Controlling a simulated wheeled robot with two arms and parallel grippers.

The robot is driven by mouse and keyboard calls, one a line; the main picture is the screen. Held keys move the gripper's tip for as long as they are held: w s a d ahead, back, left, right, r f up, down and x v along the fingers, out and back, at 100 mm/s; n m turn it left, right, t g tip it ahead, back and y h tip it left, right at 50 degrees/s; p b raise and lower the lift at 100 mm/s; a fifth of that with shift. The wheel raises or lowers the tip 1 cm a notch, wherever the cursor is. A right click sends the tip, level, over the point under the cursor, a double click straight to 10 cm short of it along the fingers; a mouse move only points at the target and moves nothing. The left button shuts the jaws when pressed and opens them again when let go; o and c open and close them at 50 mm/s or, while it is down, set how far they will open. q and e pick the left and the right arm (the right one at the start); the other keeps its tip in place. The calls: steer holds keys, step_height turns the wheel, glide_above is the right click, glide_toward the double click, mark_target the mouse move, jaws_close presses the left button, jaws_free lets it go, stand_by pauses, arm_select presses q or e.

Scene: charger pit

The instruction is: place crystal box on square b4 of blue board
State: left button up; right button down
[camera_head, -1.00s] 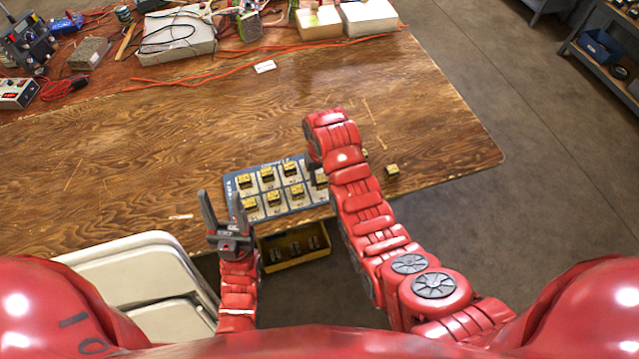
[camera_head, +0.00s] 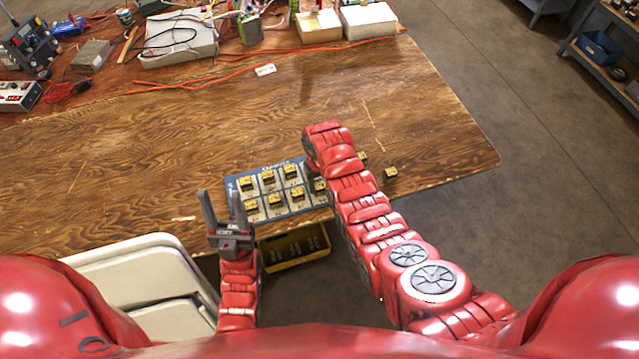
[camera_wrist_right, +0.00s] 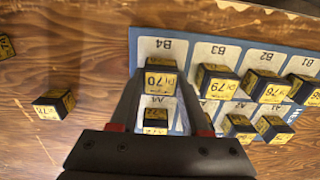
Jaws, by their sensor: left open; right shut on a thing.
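The crystal box (camera_wrist_right: 160,83), a small black and yellow cube with a label reading about 70, is held in my right gripper (camera_wrist_right: 158,92), shut on it. In the right wrist view it covers the lower part of square B4 (camera_wrist_right: 165,48); I cannot tell whether it touches the board. The blue board (camera_head: 231,192) lies near the table's front edge. Its other squares hold similar boxes, including one in A4 (camera_wrist_right: 156,117) and one in B3 (camera_wrist_right: 216,80). My right fingers are hidden in the head view. My left gripper (camera_head: 221,205) is open and empty, left of the board.
Loose boxes lie on the table right of the board, one of them near the right edge (camera_head: 391,173). A yellow bin (camera_head: 293,247) is below the front edge. A white chair (camera_head: 135,275) stands at front left. Tools and cables crowd the back; the middle table is clear.

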mark_target(319, 184)
steer(key=shift+c, duration=1.9)
jaws_free()
steer(key=shift+r, duration=0.15)
step_height(319, 184, up, 6)
steer(key=shift+f+b, duration=0.15)
steer(key=shift+b, duration=0.75)
step_height(319, 184, up, 6)
steer(key=p, duration=0.4)
